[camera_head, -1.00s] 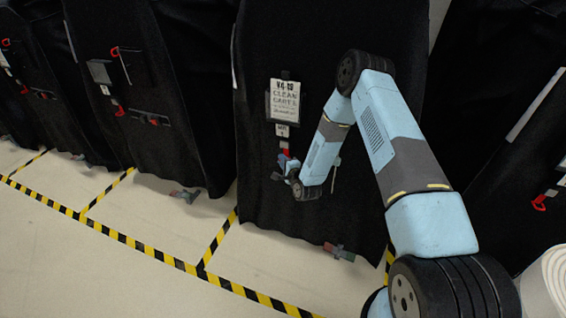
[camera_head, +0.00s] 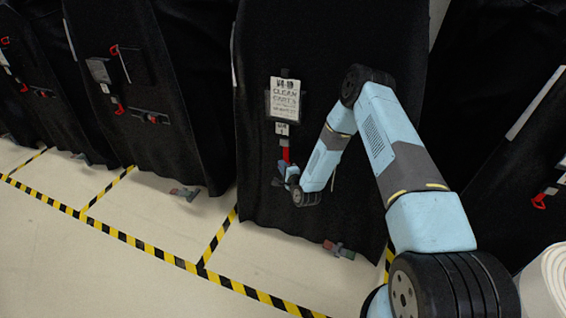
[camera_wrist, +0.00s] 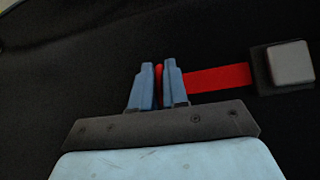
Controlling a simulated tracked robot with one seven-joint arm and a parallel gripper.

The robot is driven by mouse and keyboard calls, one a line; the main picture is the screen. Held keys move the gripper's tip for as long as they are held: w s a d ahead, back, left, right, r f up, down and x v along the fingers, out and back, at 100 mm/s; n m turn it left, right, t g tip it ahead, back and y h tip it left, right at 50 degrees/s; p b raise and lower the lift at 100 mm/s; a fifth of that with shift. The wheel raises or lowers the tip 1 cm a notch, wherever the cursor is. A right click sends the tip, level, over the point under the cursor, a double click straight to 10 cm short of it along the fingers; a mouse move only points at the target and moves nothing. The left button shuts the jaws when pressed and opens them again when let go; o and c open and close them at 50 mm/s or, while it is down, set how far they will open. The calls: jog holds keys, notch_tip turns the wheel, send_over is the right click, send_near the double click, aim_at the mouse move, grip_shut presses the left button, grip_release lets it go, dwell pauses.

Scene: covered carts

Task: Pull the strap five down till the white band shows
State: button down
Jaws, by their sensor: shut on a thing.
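The red strap (camera_head: 286,155) hangs below a small tag and grey fitting on the middle black covered cart (camera_head: 330,215). In the wrist view the strap (camera_wrist: 220,77) runs straight from the grey buckle (camera_wrist: 289,62) at the right to my gripper (camera_wrist: 159,84). My blue fingers are shut on the red strap end, which shows between them. My gripper (camera_head: 285,177) is close to the cart's cover in the head view. I see only red on the exposed strap and no white band. The part inside the fingers is hidden.
A white sign (camera_head: 283,98) hangs above the strap. Other black covered carts with red straps (camera_head: 119,106) stand at the left and right. Yellow-black tape (camera_head: 150,248) marks the pale floor. A white roll (camera_head: 547,285) is at the lower right.

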notch_tip(320, 180, down, 7)
jog(key=shift+r, duration=0.2)
jog(key=shift+s+d, duration=0.1)
jog(key=c, duration=1.2)
grip_release()
jog(key=shift+c, duration=0.2)
jog(key=shift+r, duration=0.1)
jog(key=v, duration=1.3)
jog(key=shift+s, duration=0.3)
jog(key=shift+d, duration=0.2)
